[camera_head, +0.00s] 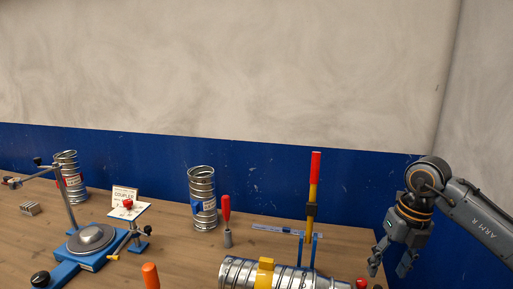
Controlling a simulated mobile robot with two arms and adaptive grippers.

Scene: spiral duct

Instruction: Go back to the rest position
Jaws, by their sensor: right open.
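My right gripper (390,258) hangs at the right side of the head view, fingers pointing down and spread apart. Nothing shows between the fingers. It is to the right of a horizontal spiral duct (292,276) that lies at the bottom edge with a yellow band (265,272) around it. The duct's lower part is cut off by the frame. My left gripper does not show.
A wooden table (180,255) holds a blue fixture (90,245) with a round grey disc, a standing duct (202,200), another duct (70,177), a red-handled tool (226,215) and a red-and-yellow upright tool (314,190). A blue-and-beige wall stands behind.

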